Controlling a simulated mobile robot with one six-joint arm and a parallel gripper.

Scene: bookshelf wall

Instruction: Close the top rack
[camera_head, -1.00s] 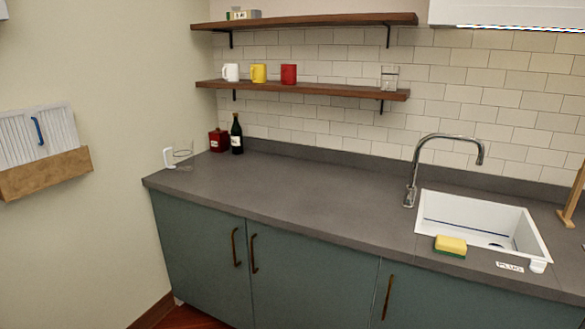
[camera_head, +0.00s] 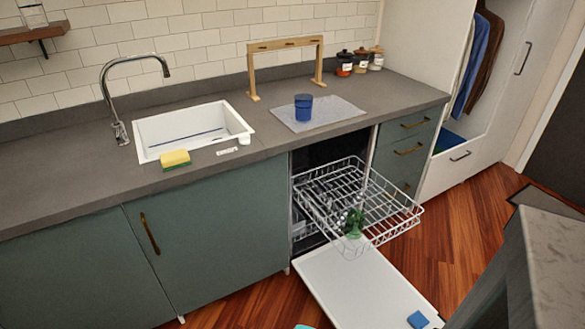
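The dishwasher stands open under the counter, right of the sink. Its white wire top rack (camera_head: 385,205) is pulled out to the front right, over the lowered white door (camera_head: 352,288). A green object (camera_head: 353,223) shows at the rack's front left; I cannot tell whether it is in the rack or below it. The dark dishwasher opening (camera_head: 335,152) is behind the rack. The lower rack is mostly hidden inside. My gripper is not in view.
A blue sponge-like block (camera_head: 418,320) lies on the door's outer end. A grey marble-topped counter (camera_head: 555,245) stands at the right front. A blue cup (camera_head: 303,107) stands on a mat above the dishwasher. Wooden floor (camera_head: 465,215) is free right of the rack.

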